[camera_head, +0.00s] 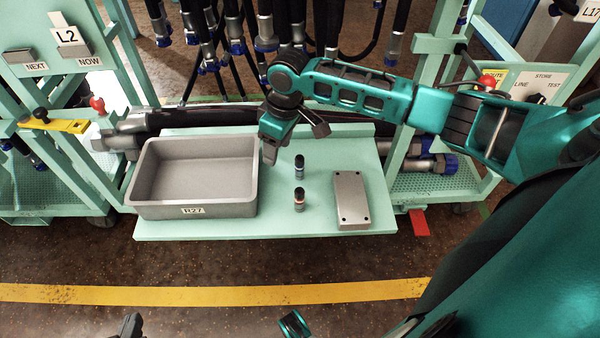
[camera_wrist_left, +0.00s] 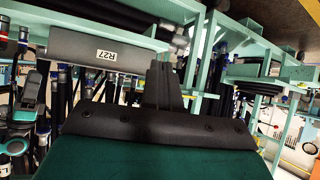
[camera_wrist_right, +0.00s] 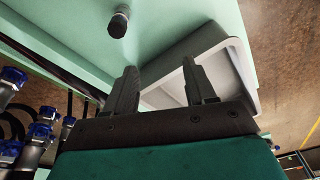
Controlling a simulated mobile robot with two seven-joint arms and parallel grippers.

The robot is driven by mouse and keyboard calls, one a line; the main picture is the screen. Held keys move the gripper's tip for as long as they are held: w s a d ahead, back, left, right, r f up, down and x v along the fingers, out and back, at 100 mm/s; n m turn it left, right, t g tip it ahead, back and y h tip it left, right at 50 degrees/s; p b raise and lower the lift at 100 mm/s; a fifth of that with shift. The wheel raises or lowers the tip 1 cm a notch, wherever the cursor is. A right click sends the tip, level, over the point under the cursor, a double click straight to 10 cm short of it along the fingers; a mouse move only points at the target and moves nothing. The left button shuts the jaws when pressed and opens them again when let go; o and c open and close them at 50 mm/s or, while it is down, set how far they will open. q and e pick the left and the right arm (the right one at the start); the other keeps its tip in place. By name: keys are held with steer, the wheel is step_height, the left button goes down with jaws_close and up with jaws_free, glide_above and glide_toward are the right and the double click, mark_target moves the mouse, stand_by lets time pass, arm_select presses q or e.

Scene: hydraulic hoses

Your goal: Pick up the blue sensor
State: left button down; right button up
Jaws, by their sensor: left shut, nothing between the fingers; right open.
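The blue sensor (camera_head: 299,167), a small dark upright cylinder with a blue band, stands on the pale green shelf (camera_head: 340,229), right of the grey bin. A similar sensor with a red band (camera_head: 299,199) stands in front of it. My right gripper (camera_head: 293,143) is open and empty above the shelf, behind and slightly left of the blue sensor, not touching it. The right wrist view shows its spread fingers (camera_wrist_right: 160,68) and one dark sensor (camera_wrist_right: 118,22) beyond them; its band colour is unclear. My left gripper (camera_head: 131,324) is shut and empty, low in front; its closed fingers show in the left wrist view (camera_wrist_left: 162,85).
The grey bin (camera_head: 195,211) labelled R27 looks empty and stands on the shelf's left. A flat grey block (camera_head: 351,201) lies on the right. Hoses with blue ends (camera_head: 266,40) hang behind. Green posts stand at both sides. Open floor lies in front.

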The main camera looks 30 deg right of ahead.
step_height(320, 180, up, 3)
steer(key=g+h+b, duration=0.1)
glide_above(300, 157)
steer(key=shift+m+g, duration=0.3)
steer(key=shift+m, duration=0.1)
steer(key=f+b, duration=0.1)
steer(key=f, duration=0.1)
steer(key=f+b, duration=0.1)
steer(key=f, duration=0.1)
steer(key=f+b, duration=0.1)
steer(key=f, duration=0.1)
steer(key=shift+w+f, duration=0.25)
steer(key=shift+f, duration=0.5)
steer(key=f+b, duration=0.2)
steer(key=f, duration=0.1)
steer(key=f+b, duration=0.1)
steer(key=shift+s+f, duration=0.2)
steer(key=shift+s, duration=0.05)
steer(key=shift+f, duration=0.35)
steer(key=shift+c, duration=0.2)
arm_select(q)
steer(key=f, duration=0.1)
steer(key=d+f, duration=0.1)
steer(key=f, duration=0.1)
steer(key=w+f, duration=0.1)
steer(key=shift+d+f, duration=0.2)
steer(key=shift+d, duration=0.1)
arm_select(e)
jaws_close()
